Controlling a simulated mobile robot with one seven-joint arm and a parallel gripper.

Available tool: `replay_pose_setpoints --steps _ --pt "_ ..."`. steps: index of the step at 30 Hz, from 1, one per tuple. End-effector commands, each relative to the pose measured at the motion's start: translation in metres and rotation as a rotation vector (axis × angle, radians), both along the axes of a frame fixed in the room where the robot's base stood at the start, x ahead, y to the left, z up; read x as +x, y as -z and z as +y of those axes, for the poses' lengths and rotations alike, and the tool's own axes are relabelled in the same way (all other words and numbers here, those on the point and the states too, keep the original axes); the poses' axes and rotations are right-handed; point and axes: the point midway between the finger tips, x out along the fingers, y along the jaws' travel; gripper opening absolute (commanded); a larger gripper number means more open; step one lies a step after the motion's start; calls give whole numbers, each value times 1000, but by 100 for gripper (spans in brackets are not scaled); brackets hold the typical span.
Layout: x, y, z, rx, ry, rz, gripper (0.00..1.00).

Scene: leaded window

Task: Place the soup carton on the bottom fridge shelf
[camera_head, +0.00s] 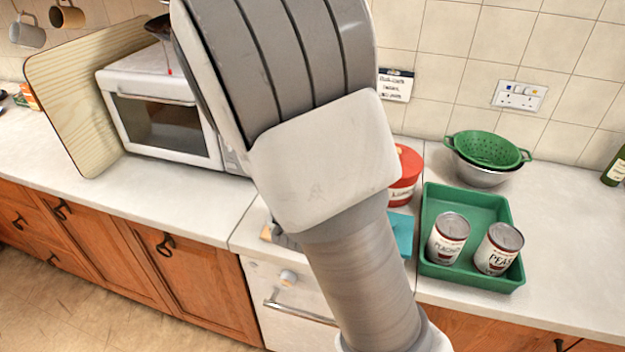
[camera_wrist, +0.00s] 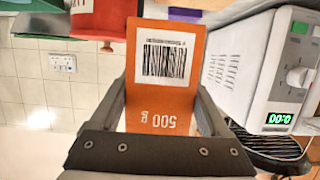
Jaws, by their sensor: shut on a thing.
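My gripper (camera_wrist: 163,82) is shut on an orange carton (camera_wrist: 160,105), seen close up in the wrist view between the two dark fingers. The face towards the camera has a white barcode label and the upside-down print "500". No product name shows on this face, so I cannot read whether it is soup. In the head view my arm crosses the middle of the picture and hides the gripper and the carton. No fridge or fridge shelf is in either view.
A white microwave (camera_head: 162,122) stands on the left counter and also shows in the wrist view (camera_wrist: 249,75). A red canister (camera_head: 404,178) is behind my arm. A green tray (camera_head: 459,275) holds two cans. A green colander (camera_head: 488,149) stands at the back right.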

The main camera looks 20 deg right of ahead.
Motion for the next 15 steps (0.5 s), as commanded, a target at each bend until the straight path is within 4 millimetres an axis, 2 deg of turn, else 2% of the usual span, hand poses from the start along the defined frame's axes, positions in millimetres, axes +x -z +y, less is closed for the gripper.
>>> replay_pose_setpoints --steps 3,9,11,15 --pt "-6 -9 -10 -1 2 -4 0" --pt "-12 -13 -16 -3 -7 -3 0" --pt "-10 -10 -9 -8 -32 -2 0" --pt "0 8 25 -19 -152 -3 0"
